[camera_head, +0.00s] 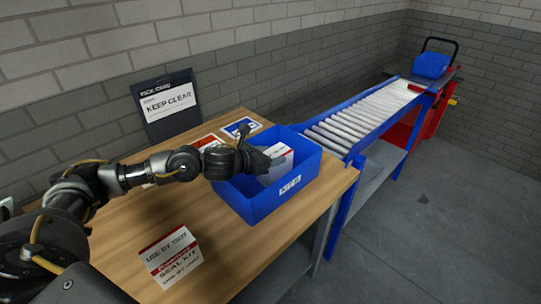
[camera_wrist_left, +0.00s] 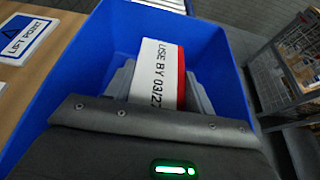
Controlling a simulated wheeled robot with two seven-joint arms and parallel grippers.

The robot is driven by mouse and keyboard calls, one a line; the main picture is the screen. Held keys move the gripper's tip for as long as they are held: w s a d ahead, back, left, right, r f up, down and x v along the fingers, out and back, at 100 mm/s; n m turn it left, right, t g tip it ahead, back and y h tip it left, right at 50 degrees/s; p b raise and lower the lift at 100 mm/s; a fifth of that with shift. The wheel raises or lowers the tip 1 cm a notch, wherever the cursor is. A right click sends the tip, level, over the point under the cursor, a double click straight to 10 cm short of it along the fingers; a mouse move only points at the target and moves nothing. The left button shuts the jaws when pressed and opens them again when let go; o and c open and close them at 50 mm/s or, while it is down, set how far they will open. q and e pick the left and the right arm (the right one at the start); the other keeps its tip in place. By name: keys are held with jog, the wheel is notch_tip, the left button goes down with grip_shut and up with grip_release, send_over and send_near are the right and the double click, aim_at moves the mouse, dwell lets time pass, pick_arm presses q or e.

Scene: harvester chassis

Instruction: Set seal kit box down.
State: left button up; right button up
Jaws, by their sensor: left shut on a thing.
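My left gripper (camera_head: 266,164) reaches in from the left over the blue bin (camera_head: 262,204) on the wooden table. It is shut on a white box with a red band (camera_head: 281,160), inside or just above the bin's opening. Whether the box touches the bin floor is hidden. My right gripper is not in view.
Orange and blue cards lie behind the bin. A roller conveyor (camera_head: 360,115) runs away to the right, with another blue bin (camera_head: 432,65) at its far end.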

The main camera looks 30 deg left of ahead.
pick_arm(q)
jog(key=o, duration=1.4)
jog(key=shift+f, duration=0.1)
jog(key=shift+r+p, duration=0.3)
jog(key=shift+p, duration=0.05)
jog(key=b+v, duration=0.2)
jog(key=v, duration=1)
jog(key=shift+f, duration=0.1)
